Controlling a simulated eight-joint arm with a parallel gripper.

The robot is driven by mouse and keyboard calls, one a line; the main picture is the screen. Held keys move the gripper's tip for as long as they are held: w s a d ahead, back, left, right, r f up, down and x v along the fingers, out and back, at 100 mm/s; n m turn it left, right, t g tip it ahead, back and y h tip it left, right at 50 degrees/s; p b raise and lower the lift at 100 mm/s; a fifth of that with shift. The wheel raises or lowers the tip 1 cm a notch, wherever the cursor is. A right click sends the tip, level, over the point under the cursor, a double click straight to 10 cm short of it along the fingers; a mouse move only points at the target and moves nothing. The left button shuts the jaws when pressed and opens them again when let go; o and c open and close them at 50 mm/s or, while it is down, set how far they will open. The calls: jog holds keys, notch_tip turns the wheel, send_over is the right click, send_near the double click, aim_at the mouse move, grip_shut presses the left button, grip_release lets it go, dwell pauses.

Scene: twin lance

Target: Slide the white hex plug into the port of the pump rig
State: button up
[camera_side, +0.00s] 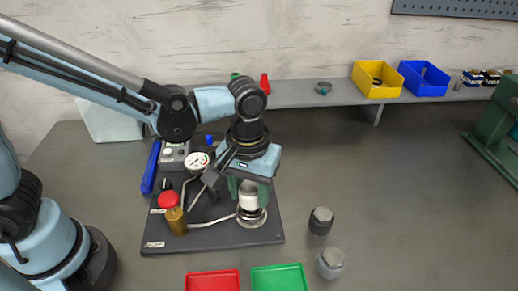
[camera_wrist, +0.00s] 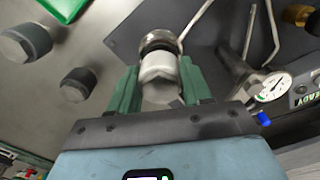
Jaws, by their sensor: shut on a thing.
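The white hex plug (camera_side: 248,196) is between the green fingers of my gripper (camera_side: 250,190), which is shut on it. In the wrist view the white plug (camera_wrist: 160,72) sits between both fingertips (camera_wrist: 158,88). The port (camera_side: 251,216) of the pump rig is a round metal collar at the right of the dark base plate (camera_side: 210,239). In the wrist view the collar (camera_wrist: 160,40) lies right at the plug's far end, and the plug looks lined up with it. I cannot tell how deep the plug is in the port.
Two grey hex-topped plugs (camera_side: 320,221) (camera_side: 330,263) stand right of the plate. Red (camera_side: 212,281) and green (camera_side: 279,279) trays lie in front. The rig carries a gauge (camera_side: 197,161), bent pipes and a red-capped brass valve (camera_side: 171,212).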

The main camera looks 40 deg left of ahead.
aim_at(249, 187)
jog(key=shift+f, duration=0.95)
jog(key=o, duration=1.3)
notch_tip(249, 187, up, 12)
jog(key=shift+r, duration=0.1)
jog(key=a+t, duration=0.1)
jog(key=a, duration=0.1)
jog(key=a+m+t, duration=0.1)
jog(key=a, duration=0.5)
jog(key=shift+a+f+t+h, duration=0.1)
jog(key=shift+f+t+h, duration=0.2)
jog(key=shift+t+h, duration=0.1)
jog(key=a+m+t, duration=0.1)
jog(key=a, duration=0.2)
jog(key=s+a+f+t, duration=0.1)
jog(key=a+t, duration=0.1)
jog(key=a, duration=0.1)
jog(key=a+f+m+t, duration=0.1)
jog(key=a, duration=0.2)
jog(key=shift+s+a+f+m+y, duration=0.15)
jog(key=shift+s+m+y, duration=0.15)
jog(key=shift+y, duration=0.1)
